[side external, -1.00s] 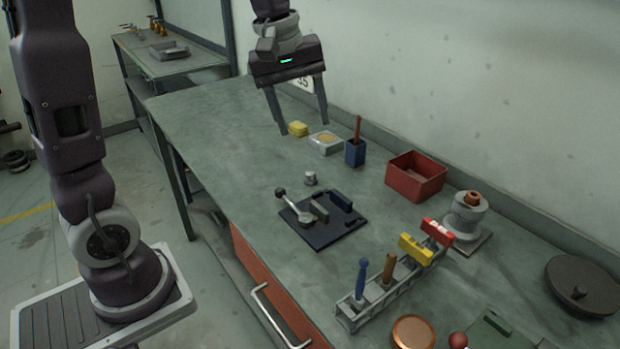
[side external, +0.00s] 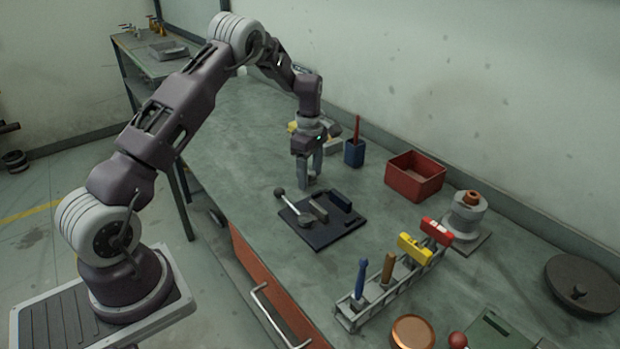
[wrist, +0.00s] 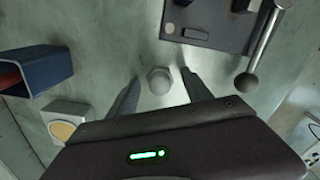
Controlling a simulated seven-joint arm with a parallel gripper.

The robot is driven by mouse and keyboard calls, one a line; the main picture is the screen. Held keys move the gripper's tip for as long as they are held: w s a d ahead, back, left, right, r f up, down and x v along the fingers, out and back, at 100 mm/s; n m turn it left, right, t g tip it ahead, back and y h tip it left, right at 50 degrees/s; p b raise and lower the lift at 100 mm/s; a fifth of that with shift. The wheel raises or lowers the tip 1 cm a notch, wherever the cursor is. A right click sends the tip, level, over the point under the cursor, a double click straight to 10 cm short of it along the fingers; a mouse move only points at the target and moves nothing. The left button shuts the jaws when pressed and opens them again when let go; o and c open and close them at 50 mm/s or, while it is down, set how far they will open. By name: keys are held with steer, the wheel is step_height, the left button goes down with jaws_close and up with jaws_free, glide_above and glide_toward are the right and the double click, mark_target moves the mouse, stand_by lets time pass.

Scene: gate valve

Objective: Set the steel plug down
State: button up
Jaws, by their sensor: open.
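The steel plug (wrist: 158,81) is a small grey hexagonal piece standing on the green bench top. In the wrist view it lies between my gripper's two fingers (wrist: 161,77), with a gap on each side. My gripper (side external: 308,183) is open and points down at the bench, just behind the dark fixture plate (side external: 325,239). In the side view the fingers hide the plug. Whether the fingertips touch the bench I cannot tell.
A lever with a ball knob (wrist: 246,83) stands on the plate close by. A blue holder (side external: 354,153) with a red-handled tool, a red bin (side external: 415,179) and a tool rack (side external: 395,290) stand around. Bare bench lies left of the plate.

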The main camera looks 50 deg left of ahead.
jaws_close()
